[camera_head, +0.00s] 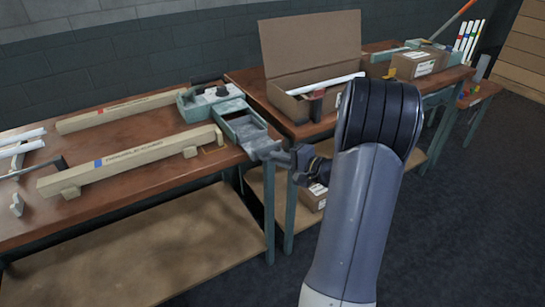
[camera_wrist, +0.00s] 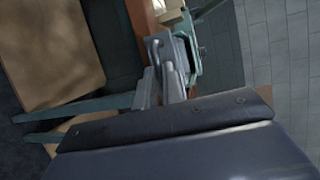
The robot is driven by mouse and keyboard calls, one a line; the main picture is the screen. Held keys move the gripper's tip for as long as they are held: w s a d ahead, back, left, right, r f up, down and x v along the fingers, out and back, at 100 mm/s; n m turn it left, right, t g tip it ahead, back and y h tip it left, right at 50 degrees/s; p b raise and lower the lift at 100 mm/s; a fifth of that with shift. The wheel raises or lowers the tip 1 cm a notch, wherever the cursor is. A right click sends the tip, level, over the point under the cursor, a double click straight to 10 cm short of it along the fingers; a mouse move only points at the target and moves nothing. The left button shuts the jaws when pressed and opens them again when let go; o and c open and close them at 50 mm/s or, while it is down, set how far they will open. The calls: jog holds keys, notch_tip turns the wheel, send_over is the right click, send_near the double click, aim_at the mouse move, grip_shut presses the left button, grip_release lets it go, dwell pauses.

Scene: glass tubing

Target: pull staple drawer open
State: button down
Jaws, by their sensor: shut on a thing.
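The staple drawer (camera_head: 246,124) is an open-topped teal tray on the right end of the near wooden table. It sits out in front of its teal housing (camera_head: 196,109), with its inside visible from above. My gripper (camera_head: 278,156) is at the front of the drawer, just past the table's edge, shut on the drawer's grey handle. In the wrist view, my gripper's fingers (camera_wrist: 166,84) meet grey metal at the drawer front, and the teal drawer side (camera_wrist: 194,53) shows beyond. The exact finger contact is small and partly hidden.
A long beige beam (camera_head: 125,161) lies left of the drawer, with another beam (camera_head: 120,112) behind it. An open cardboard box (camera_head: 305,102) stands on the second table to the right. Open floor (camera_head: 480,220) lies at the right.

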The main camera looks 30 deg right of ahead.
jog(key=shift+s, duration=0.1)
jog(key=c, duration=1.8)
grip_release()
jog(key=v, duration=1.1)
jog(key=x, duration=1.2)
jog(key=shift+d+p, duration=0.2)
jog(key=shift+p, duration=0.15)
jog(key=shift+r, duration=0.15)
